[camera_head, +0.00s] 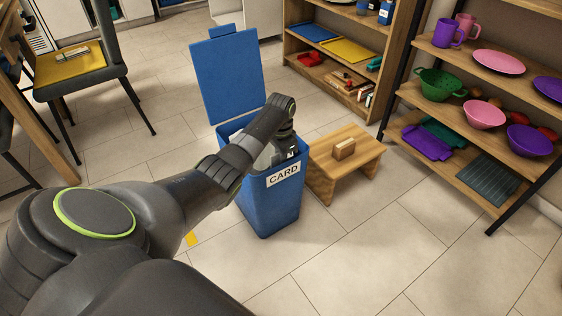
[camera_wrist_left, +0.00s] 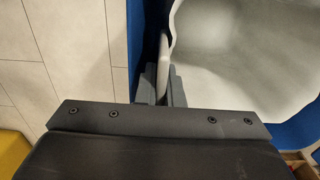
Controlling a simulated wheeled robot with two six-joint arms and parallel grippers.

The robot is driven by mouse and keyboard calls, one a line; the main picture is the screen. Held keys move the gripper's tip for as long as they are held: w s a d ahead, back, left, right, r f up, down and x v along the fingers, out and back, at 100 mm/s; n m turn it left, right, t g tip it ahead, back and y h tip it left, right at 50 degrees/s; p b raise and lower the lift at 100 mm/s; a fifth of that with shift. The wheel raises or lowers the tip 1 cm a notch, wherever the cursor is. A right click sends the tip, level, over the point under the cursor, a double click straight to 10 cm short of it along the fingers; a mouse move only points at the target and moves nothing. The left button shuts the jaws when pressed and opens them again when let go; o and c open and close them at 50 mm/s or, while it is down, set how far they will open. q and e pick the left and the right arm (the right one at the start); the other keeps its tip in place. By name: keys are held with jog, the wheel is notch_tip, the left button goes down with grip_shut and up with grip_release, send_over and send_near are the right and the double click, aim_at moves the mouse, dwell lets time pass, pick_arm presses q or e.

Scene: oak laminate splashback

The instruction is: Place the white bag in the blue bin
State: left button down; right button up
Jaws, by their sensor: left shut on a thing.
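The blue bin (camera_head: 268,208) stands on the tiled floor with its lid (camera_head: 228,77) raised and a "CARD" label on its front. My left arm reaches over it, and my left gripper (camera_head: 280,150) is down at its opening, largely hidden by my wrist. In the left wrist view the gripper fingers (camera_wrist_left: 162,88) are shut on the edge of the white bag (camera_wrist_left: 240,50), which spreads to the right. Blue bin walls (camera_wrist_left: 136,35) show on both sides of the bag. The bag's lower part is hidden. My right gripper is not in view.
A small wooden stool (camera_head: 345,165) with a wooden block on it stands just right of the bin. Shelves (camera_head: 480,120) with cups, bowls and plates are further right. A chair (camera_head: 85,75) stands at left. Open floor lies in front of the bin.

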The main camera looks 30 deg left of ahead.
pick_arm(q)
jog(key=shift+f, duration=0.35)
jog(key=shift+r, duration=0.15)
jog(key=shift+f, duration=0.6)
jog(key=c, duration=1.8)
grip_release()
jog(key=shift+c, duration=0.2)
